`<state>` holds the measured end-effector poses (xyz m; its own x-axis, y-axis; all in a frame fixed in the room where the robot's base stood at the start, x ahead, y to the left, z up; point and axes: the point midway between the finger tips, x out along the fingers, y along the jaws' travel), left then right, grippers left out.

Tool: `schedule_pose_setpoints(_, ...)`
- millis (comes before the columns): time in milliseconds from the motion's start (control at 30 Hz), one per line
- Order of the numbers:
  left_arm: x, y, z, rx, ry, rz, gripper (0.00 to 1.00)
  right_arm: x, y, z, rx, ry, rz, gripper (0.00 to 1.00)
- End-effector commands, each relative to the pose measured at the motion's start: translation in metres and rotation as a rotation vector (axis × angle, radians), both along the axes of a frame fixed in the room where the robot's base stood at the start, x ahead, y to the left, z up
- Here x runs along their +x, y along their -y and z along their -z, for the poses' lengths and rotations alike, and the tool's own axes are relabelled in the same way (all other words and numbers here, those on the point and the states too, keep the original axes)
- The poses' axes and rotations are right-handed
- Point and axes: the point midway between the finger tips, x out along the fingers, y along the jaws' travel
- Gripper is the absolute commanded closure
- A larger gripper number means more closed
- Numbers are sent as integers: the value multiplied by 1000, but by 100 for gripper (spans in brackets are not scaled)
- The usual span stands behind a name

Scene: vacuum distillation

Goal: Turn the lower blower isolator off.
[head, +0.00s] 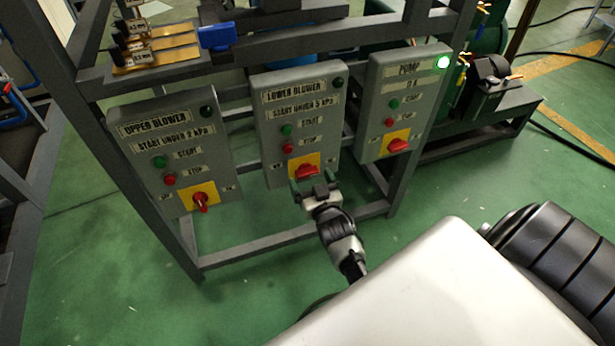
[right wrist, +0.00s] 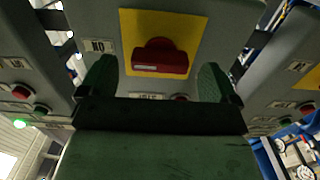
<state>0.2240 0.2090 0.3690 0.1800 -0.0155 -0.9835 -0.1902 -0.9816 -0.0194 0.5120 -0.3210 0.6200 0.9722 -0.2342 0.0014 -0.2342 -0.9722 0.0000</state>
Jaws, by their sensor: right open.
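The lower blower panel (head: 268,136) is the middle grey box on the frame. Its isolator is a red knob (head: 307,171) on a yellow plate, low on the panel; the knob (right wrist: 160,57) also shows in the right wrist view. Its handle lies crosswise there, with a pale mark on its left half, the side of the upside-down ON label (right wrist: 99,46). My right gripper (head: 315,188) is open just in front of the knob. Its fingertips (right wrist: 157,76) stand left and right of the knob, apart from it, with nothing between them held. My left gripper is out of view.
The upper blower panel (head: 146,136) is on the left, its red knob (head: 200,201) turned nearer upright. The pump panel (head: 375,103) is on the right, with a lit green lamp (head: 442,62). Start and stop buttons sit above each isolator. Green floor (head: 260,285) is open in front.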

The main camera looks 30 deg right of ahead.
Motion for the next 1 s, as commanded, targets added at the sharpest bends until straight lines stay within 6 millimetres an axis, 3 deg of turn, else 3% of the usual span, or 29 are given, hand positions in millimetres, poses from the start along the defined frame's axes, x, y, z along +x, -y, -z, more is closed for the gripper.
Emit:
schedule_pose_setpoints(200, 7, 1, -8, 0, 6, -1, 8, 20, 5, 1, -1, -1, 0, 8)
schedule_pose_setpoints(500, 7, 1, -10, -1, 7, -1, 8, 22, 5, 1, -1, -2, 0, 8)
schedule_pose_setpoints(833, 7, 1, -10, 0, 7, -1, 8, 21, 5, 1, -1, -2, 0, 58)
schedule_pose_setpoints(1000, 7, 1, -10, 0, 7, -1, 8, 21, 5, 0, -7, -4, 0, 58)
